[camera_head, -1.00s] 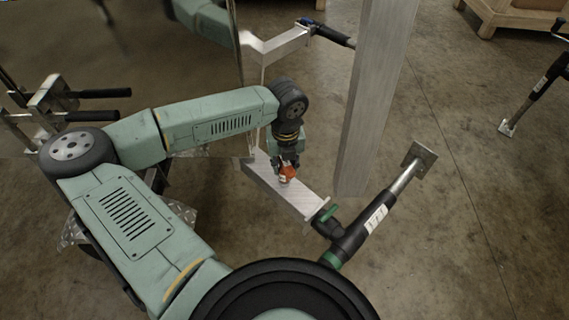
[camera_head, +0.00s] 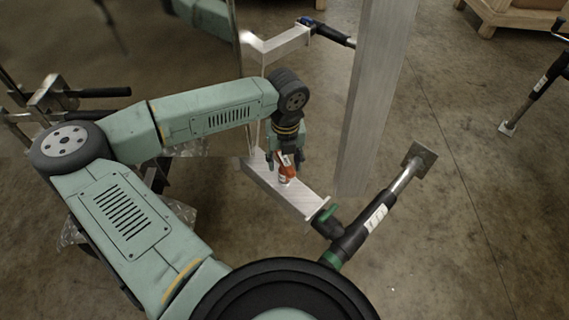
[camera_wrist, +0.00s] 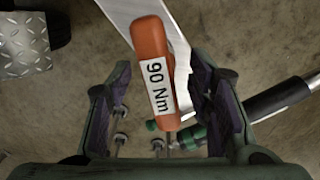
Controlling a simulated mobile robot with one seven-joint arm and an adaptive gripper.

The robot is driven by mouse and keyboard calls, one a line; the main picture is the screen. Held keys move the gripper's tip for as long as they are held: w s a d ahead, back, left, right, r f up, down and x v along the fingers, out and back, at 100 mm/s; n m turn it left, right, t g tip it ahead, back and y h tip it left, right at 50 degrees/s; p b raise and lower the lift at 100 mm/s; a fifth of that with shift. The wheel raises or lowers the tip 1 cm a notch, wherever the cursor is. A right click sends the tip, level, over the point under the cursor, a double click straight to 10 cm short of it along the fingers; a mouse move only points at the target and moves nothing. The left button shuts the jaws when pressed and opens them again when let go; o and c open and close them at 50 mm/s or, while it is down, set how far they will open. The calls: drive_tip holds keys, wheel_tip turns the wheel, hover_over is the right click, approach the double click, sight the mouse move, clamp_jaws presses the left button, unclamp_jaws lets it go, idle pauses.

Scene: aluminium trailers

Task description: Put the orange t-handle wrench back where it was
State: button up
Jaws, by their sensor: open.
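The orange t-handle wrench (camera_wrist: 151,42) shows in the wrist view with a white "90 Nm" label on its handle. In the head view the wrench (camera_head: 285,173) stands on the flat top of an aluminium beam (camera_head: 306,199). My gripper (camera_head: 284,160) is directly above and around the wrench's upper end in the head view. In the wrist view my gripper (camera_wrist: 165,108) has its dark fingers spread wide on both sides of the handle, with gaps visible. The wrench's lower end is partly hidden.
A black jack leg (camera_head: 365,225) with a green band slants beside the beam's end. A tall aluminium post (camera_head: 374,100) rises right of the wrench. Another beam with a blue and black handle (camera_head: 330,35) is behind. Open concrete floor lies to the right.

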drive_tip(key=r, duration=1)
drive_tip(key=shift+s, duration=0.2)
